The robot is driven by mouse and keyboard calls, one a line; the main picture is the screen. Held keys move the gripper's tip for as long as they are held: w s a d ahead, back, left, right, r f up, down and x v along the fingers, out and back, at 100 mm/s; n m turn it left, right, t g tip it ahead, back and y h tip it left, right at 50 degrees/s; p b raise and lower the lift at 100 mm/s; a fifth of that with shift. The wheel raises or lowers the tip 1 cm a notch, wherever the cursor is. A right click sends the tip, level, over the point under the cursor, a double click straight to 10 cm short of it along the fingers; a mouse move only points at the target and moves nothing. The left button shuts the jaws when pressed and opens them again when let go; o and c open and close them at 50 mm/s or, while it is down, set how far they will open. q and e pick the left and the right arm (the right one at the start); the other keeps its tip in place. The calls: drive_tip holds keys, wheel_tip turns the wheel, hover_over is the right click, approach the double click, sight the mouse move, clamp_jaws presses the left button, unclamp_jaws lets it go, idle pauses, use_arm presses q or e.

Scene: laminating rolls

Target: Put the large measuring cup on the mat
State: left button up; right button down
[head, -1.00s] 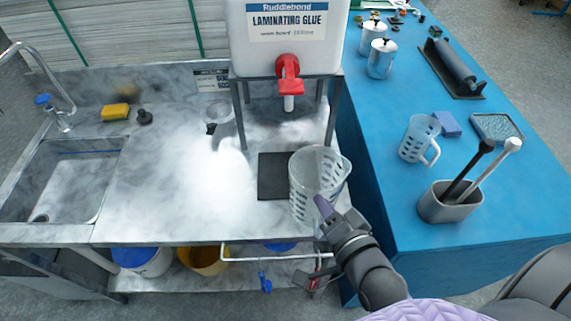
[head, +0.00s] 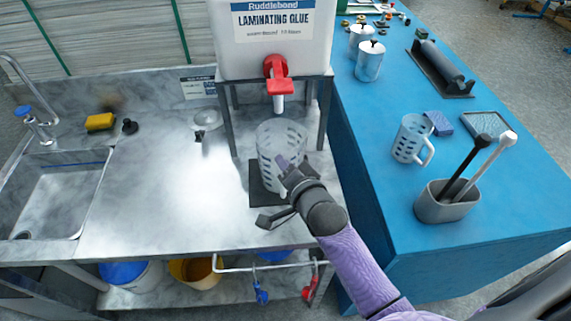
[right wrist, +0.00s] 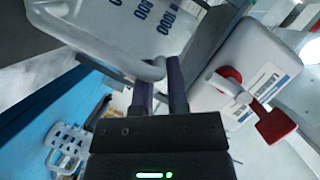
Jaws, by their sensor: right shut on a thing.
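The large measuring cup (head: 278,142) is clear with slotted markings and stands upright over the black mat (head: 262,200), below the glue tank's tap. It hides part of the mat. I cannot tell whether its base touches the mat. My right gripper (head: 286,170) is at the cup's near side. In the right wrist view, the gripper's fingers (right wrist: 160,88) are shut on the handle of the large measuring cup (right wrist: 130,28). My left gripper is not in view.
The glue tank (head: 275,45) with its red tap (head: 277,75) stands on a dark-legged frame around the mat's far side. A smaller measuring cup (head: 408,138) and a grey holder (head: 440,205) stand on the blue table. The bench to the left is mostly clear.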

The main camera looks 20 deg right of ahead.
drive_tip(key=c, duration=0.6)
unclamp_jaws()
drive_tip(key=shift+f, duration=0.1)
drive_tip(key=shift+c, duration=0.2)
drive_tip(key=p+v, duration=0.2)
drive_tip(key=v, duration=1)
drive_tip(key=shift+r+p, duration=0.2)
drive_tip(key=shift+p, duration=0.15)
